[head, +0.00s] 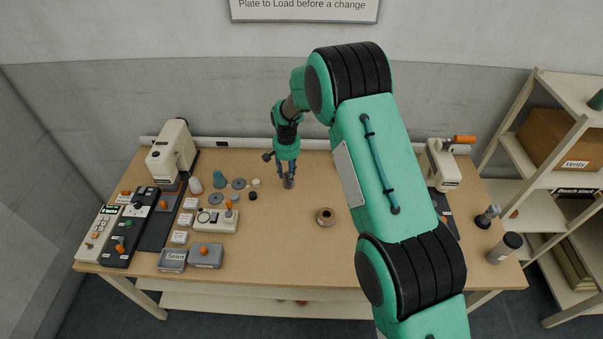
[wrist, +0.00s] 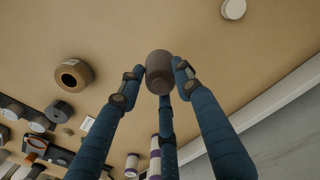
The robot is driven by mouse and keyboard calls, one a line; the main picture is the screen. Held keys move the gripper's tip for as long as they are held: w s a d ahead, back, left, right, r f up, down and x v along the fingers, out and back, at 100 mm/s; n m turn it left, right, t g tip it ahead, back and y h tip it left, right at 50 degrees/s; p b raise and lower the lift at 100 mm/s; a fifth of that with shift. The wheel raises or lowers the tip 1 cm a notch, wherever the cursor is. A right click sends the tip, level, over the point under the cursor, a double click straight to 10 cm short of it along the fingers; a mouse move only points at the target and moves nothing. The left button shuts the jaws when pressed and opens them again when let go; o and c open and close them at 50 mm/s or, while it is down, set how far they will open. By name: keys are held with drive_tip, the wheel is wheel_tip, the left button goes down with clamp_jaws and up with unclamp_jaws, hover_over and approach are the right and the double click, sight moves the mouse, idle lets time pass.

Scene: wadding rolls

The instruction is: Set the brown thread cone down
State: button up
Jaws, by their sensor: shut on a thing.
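The brown thread cone (wrist: 160,72) is between the fingers of my gripper (wrist: 159,76) in the wrist view, with its round end towards the camera. My gripper is shut on it. In the head view my gripper (head: 287,175) points down over the back middle of the wooden table (head: 290,245). The cone (head: 288,183) shows small and grey-brown below the fingers there. I cannot tell whether its base touches the table top.
A brown ring-shaped roll (head: 325,217) lies in front and to the right of my gripper. A white round piece (head: 256,183) and a small black piece (head: 252,196) lie to the left. Machines and boxes crowd the table's left side. The front middle is clear.

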drive_tip(key=s+d+f+m, duration=0.1)
drive_tip(key=s+d, duration=0.1)
drive_tip(key=d, duration=0.7)
drive_tip(key=shift+w+a, duration=0.1)
drive_tip(key=w+a, duration=0.2)
drive_tip(key=w, duration=0.5)
drive_tip(key=w+a+f, duration=0.1)
drive_tip(key=w+a, duration=0.1)
drive_tip(key=w, duration=0.6)
drive_tip(key=shift+w+f+b, duration=0.2)
drive_tip(key=shift+f+b, duration=0.1)
drive_tip(key=shift+b, duration=0.1)
drive_tip(key=shift+f, duration=0.1)
drive_tip(key=shift+f, duration=1.65)
drive_tip(key=shift+f, duration=0.1)
